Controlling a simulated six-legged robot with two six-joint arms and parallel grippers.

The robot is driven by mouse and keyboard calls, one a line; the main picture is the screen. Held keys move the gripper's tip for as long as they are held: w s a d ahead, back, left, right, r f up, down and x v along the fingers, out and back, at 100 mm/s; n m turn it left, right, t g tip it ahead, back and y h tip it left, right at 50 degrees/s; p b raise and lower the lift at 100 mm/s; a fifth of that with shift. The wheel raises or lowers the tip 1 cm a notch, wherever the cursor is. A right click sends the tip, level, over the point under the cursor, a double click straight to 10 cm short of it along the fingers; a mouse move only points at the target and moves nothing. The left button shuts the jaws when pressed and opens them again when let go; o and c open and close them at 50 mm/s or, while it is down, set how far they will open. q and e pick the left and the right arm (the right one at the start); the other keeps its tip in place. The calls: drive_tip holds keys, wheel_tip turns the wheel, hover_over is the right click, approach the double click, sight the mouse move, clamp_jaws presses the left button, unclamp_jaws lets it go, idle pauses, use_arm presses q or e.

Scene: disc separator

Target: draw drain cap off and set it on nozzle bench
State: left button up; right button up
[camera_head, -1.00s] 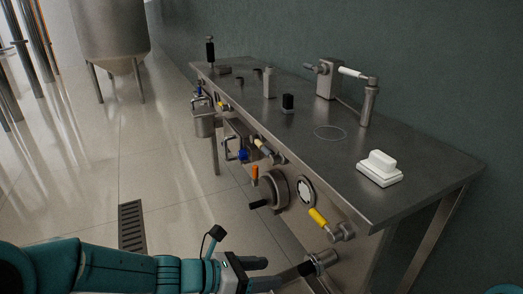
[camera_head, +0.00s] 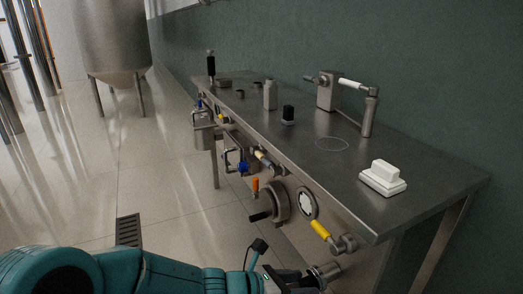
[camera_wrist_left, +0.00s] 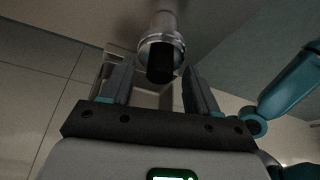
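A steel drain fitting (camera_head: 326,272) sticks out low at the near right end of the bench. My left gripper (camera_head: 303,279) is at this fitting, partly cut off by the bottom edge of the head view. In the left wrist view its two fingers (camera_wrist_left: 158,78) stand apart, one on each side of the dark end, with visible gaps. I cannot identify a nozzle bench for certain; the steel bench (camera_head: 420,205) is the only one seen. My right gripper is out of view.

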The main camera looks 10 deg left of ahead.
use_arm(q)
clamp_jaws()
drive_tip(key=s+a, duration=0.1)
drive_tip(key=a, duration=0.1)
drive_tip(key=s+a+b, duration=0.1)
drive_tip(key=s+a, duration=0.1)
drive_tip(key=shift+s+a, duration=0.15)
drive_tip(key=shift+a, duration=0.15)
idle(0.3)
drive_tip(key=s+a+b, duration=0.1)
drive_tip(key=s+a, duration=0.6)
drive_tip(key=a, duration=0.2)
drive_tip(key=shift+a, duration=0.35)
